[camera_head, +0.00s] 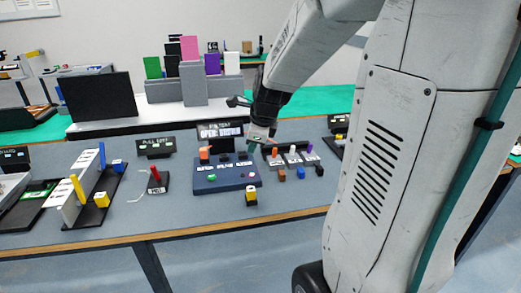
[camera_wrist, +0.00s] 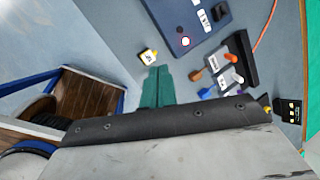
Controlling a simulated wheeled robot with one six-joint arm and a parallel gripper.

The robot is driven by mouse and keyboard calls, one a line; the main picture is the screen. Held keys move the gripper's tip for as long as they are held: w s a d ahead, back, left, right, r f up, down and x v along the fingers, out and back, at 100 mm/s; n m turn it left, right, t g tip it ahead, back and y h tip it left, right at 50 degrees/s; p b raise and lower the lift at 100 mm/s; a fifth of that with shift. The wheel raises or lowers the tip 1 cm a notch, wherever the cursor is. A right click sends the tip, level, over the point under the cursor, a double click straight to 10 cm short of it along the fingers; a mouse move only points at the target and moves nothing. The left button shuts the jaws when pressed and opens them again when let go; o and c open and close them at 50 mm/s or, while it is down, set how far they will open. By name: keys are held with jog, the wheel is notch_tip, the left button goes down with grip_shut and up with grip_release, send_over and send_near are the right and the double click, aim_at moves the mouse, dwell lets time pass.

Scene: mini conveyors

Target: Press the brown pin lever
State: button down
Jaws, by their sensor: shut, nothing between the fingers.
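A dark rack (camera_head: 268,161) carries upright orange, white and purple levers. A brown block (camera_head: 281,175) is in front of its orange lever, beside a blue block (camera_head: 300,173) and a black block (camera_head: 320,170). I cannot tell whether the brown block is the pin lever's handle. An orange-brown piece (camera_wrist: 196,75) shows by the rack in the wrist view, near the blue one (camera_wrist: 206,93).
A blue button panel (camera_head: 225,180) stands left of the rack, with a sign reading "OPEN: BROWN" (camera_head: 220,131) behind it. A red lever (camera_head: 155,174) and a yellow block (camera_head: 102,199) are farther left.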

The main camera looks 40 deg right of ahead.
jog(key=w+d+f+m+h, duration=0.1)
jog(key=d+f+m, duration=0.3)
jog(key=d+m, duration=0.3)
jog(key=w+d+f+m+h, duration=0.1)
jog(key=d+f+m, duration=0.3)
jog(key=d+m, duration=0.3)
jog(key=d, duration=0.2)
jog(key=shift+w+d+m, duration=0.15)
jog(key=shift+d+m, duration=0.15)
jog(key=shift+d, duration=0.1)
jog(key=shift+f, duration=0.1)
